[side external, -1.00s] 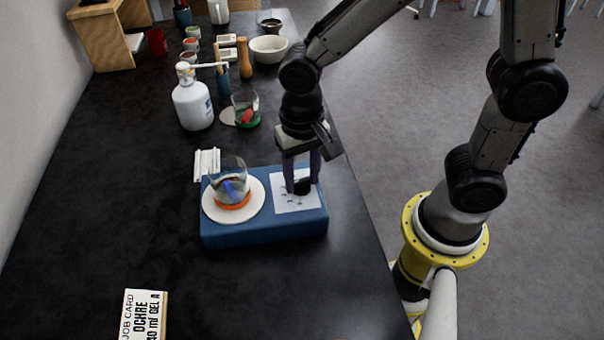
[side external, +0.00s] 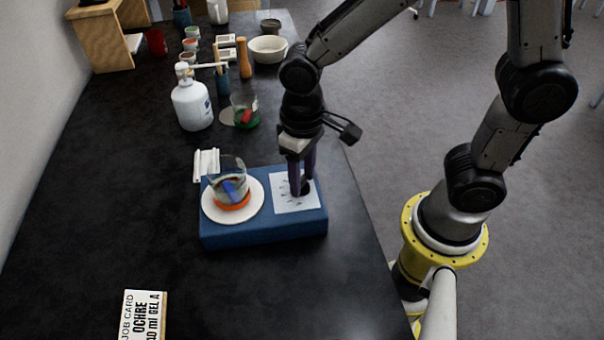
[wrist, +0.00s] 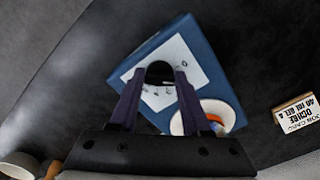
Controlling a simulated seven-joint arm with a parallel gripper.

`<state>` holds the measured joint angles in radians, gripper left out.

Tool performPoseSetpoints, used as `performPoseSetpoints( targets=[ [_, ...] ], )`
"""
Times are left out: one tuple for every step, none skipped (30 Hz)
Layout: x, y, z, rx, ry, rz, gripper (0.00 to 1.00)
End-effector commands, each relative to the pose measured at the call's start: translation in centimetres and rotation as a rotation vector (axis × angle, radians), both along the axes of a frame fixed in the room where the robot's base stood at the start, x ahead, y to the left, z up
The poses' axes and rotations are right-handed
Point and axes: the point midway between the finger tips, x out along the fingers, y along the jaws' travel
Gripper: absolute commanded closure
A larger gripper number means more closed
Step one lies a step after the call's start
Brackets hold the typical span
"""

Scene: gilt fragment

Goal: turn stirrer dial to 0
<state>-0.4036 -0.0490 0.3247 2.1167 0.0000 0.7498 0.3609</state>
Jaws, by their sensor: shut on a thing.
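The blue stirrer (side external: 265,232) sits on the dark bench. Its white dial plate (side external: 294,206) with small marks is on its right half. The black dial (wrist: 159,73) shows between my fingers in the wrist view. My gripper (side external: 301,190) points down and is shut on the dial, one finger on each side. A "0" mark shows near the plate's edge in the wrist view; which mark the dial points at I cannot tell. A glass beaker (side external: 228,178) with a blue piece and orange contents stands on the round white plate (side external: 213,212) of the stirrer.
A white pump bottle (side external: 192,106), another beaker (side external: 243,110), a white bowl (side external: 268,48) and small jars stand farther back. A white rack (side external: 206,163) lies behind the stirrer. A job card (side external: 143,316) lies at the front. The bench left of the stirrer is clear.

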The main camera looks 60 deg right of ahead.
Motion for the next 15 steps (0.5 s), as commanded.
performPoseSetpoints(
  targets=[
    [0.09,-0.01,0.13,0.001,-0.004,0.044,1.0],
    [0.09,-0.02,0.12,0.001,-0.003,0.072,1.0],
    [0.08,-0.04,0.12,0.001,-0.003,0.107,1.0],
    [0.08,-0.05,0.12,0.001,-0.003,0.134,1.0],
    [0.08,-0.06,0.12,0.001,-0.003,0.16,1.0],
    [0.08,-0.07,0.13,0.001,-0.003,0.193,1.0],
    [0.08,-0.09,0.13,0.001,-0.003,0.217,1.0],
    [0.08,-0.1,0.13,0.001,-0.003,0.24,1.0],
    [0.08,-0.11,0.13,0.001,-0.003,0.269,1.0],
    [0.09,-0.12,0.13,0.001,-0.003,0.291,1.0],
    [0.09,-0.12,0.13,0.0,-0.003,0.311,1.0],
    [0.11,-0.13,0.14,0.001,-0.003,0.336,1.0],
    [0.11,-0.13,0.15,0.001,-0.003,0.354,1.0],
    [0.12,-0.14,0.16,0.001,-0.003,0.371,1.0],
    [0.13,-0.13,0.16,0.001,-0.004,0.39,1.0]
  ],
)
